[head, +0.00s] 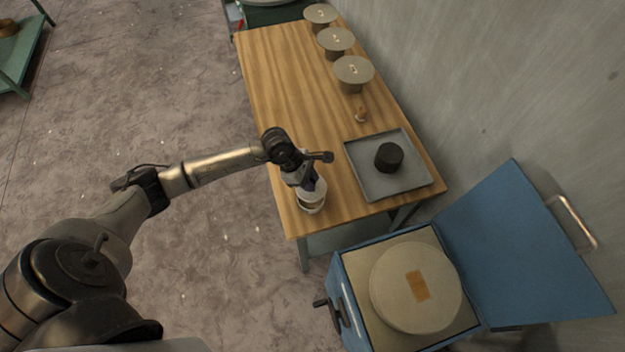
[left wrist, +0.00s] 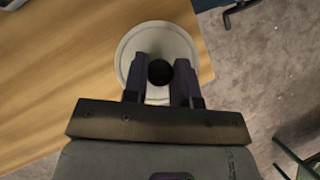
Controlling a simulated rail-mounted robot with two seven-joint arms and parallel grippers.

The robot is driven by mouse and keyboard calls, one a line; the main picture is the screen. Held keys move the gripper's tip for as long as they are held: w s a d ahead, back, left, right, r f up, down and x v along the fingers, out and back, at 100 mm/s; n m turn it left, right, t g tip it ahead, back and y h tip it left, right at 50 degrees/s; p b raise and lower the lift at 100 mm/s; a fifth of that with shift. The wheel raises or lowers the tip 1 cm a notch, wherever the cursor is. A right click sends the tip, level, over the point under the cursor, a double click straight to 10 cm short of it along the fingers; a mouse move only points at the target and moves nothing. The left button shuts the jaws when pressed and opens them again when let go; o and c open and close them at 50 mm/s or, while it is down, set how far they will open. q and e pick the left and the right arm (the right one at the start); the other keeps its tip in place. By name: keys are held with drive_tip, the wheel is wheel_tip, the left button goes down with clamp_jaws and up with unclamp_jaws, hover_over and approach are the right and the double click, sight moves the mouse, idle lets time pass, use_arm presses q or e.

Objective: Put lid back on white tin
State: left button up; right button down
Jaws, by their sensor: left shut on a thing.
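The white tin (head: 311,209) stands near the front left corner of the wooden table. My left gripper (head: 309,186) is directly above it, pointing down. In the left wrist view, my left gripper (left wrist: 160,75) is shut on the black knob (left wrist: 160,73) of the round white lid (left wrist: 150,33). The lid is at the tin's top in the head view, partly covered by my gripper. I cannot tell whether the lid sits flat on the rim or is slightly above it. My right gripper is not in view.
A grey tray (head: 365,182) with a black cylinder (head: 389,156) lies right of the tin. A small wooden piece (head: 361,115) and several round lidded pots (head: 353,72) stand farther back. A blue open-lidded box (head: 350,270) with a round disc (head: 415,260) is at front right.

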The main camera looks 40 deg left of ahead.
use_arm(q)
drive_tip(key=shift+w+a+m, duration=0.15)
drive_tip(key=shift+m, duration=0.25)
drive_tip(key=shift+g, duration=0.3)
drive_tip(key=shift+f+m, duration=0.15)
drive_tip(key=shift+m, duration=0.35)
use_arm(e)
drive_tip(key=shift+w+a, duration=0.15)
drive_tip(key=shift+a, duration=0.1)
